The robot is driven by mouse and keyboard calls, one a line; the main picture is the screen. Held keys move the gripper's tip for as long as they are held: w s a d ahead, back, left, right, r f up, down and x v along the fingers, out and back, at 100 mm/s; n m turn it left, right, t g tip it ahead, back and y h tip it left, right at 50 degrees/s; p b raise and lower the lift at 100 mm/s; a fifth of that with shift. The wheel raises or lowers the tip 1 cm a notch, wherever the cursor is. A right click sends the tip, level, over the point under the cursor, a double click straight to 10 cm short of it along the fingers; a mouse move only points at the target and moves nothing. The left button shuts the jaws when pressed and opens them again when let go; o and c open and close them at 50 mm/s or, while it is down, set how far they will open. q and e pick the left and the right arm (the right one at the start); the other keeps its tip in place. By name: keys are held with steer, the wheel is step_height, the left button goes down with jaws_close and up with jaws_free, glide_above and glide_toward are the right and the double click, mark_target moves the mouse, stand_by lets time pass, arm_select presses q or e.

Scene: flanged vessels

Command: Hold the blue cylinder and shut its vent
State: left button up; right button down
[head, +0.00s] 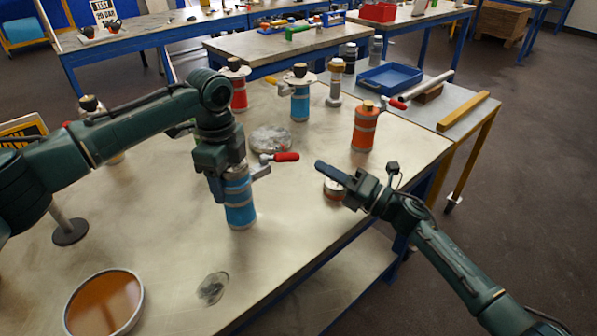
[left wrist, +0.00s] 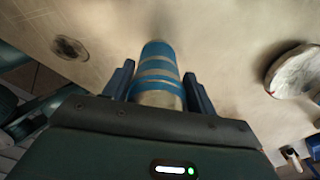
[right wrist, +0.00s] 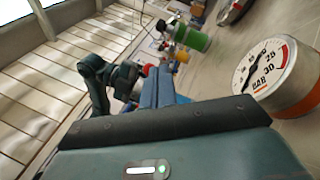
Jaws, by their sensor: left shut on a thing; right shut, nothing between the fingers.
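The blue cylinder (head: 240,205) stands upright on the near table, with grey bands around it. A vent lever with a red handle (head: 285,157) sticks out to the right at its upper part. My left gripper (head: 236,176) is shut on the cylinder's upper part from above; in the left wrist view the cylinder (left wrist: 158,62) sits between both fingers. The gripper hides the cylinder's top. My right gripper (head: 328,170) is shut and empty, to the right of the red handle and apart from it. In the right wrist view its fingers (right wrist: 164,86) are together.
A round pressure gauge (right wrist: 268,75) lies close to my right gripper. Another blue cylinder (head: 300,104) and a clear dish (head: 271,139) are behind. An amber-filled round dish (head: 104,304) sits front left.

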mark_target(280, 158)
steer(key=s+f+m+t+h, duration=0.15)
steer(key=s+m, duration=0.45)
steer(key=s, duration=0.7)
steer(key=w+a+r, duration=0.3)
steer(key=w+a, duration=0.3)
steer(key=w, duration=0.5)
steer(key=shift+a, duration=0.3)
